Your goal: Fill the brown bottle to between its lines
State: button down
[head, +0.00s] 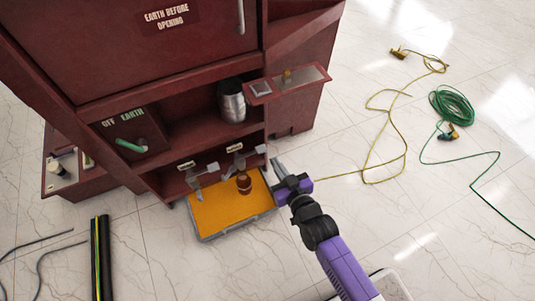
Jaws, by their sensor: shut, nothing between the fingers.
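The small brown bottle (244,186) stands upright in the shallow tray with an orange floor (212,212), below one of two grey valves. The right valve (238,160) is just above the bottle. The left valve (198,177) is to its left. Lines on the bottle and the level in it are too small to make out. My gripper (276,163) is shut and empty, to the right of the right valve and above the tray's right edge. I cannot tell whether its fingertips touch the valve's handle.
The dark red cabinet (165,75) fills the upper left. A metal canister (232,101) stands on its shelf, and a small side shelf (289,84) juts out at right. A green lever (130,146) sits at left. Yellow (405,120) and green (452,105) cables lie on the open floor at right.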

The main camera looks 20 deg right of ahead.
jog(key=b, duration=0.1)
send_over(251, 153)
jog(key=s+d, duration=0.3)
jog(key=d, duration=0.1)
notch_tip(251, 153, down, 2)
jog(key=shift+w+f+b, duration=0.15)
jog(key=shift+f+b, duration=1.85)
jog(key=shift+f, duration=0.2)
